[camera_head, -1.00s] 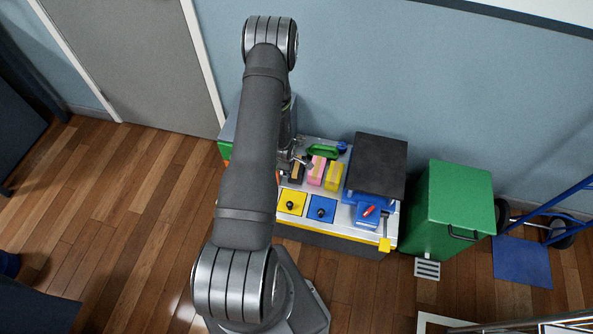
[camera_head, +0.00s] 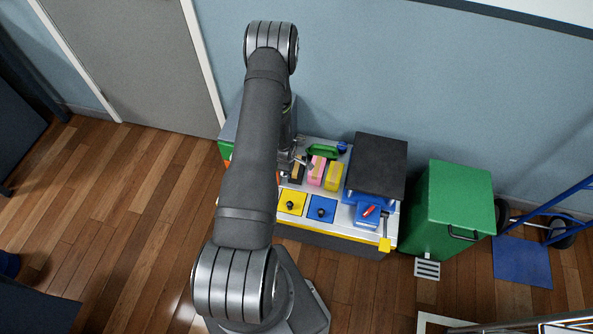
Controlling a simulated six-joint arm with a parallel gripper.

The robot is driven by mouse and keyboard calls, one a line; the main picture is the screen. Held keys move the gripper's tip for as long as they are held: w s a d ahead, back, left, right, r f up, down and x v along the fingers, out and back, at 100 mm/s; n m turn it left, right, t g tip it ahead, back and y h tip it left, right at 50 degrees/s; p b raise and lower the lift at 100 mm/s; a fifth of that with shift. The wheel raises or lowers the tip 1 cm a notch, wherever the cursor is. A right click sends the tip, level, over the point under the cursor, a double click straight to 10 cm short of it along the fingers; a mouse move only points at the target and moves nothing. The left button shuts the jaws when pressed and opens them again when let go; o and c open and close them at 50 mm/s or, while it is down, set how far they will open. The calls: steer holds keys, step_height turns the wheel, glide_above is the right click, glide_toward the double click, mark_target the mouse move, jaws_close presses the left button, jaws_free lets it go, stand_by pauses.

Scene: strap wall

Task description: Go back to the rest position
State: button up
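My arm reaches from the bottom middle up over the left part of a low workbench (camera_head: 345,240). My gripper (camera_head: 303,160) shows only in part, beside the arm's right edge above the bench top, near a dark block and a pink block (camera_head: 316,171). Its fingers are too small and too hidden to read, and I cannot tell whether it holds anything. A yellow block (camera_head: 333,176) stands to the right of the pink one. The left part of the bench is hidden behind my arm.
A yellow panel (camera_head: 291,202) and a blue panel (camera_head: 322,209) with black knobs lie at the bench front. A black plate (camera_head: 377,164) is at the bench's right. A green bin (camera_head: 455,207) stands beside it.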

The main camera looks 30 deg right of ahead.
steer(key=v, duration=1)
steer(key=shift+f, duration=0.1)
steer(key=x, duration=0.7)
stand_by(0.7)
steer(key=shift+f, duration=0.2)
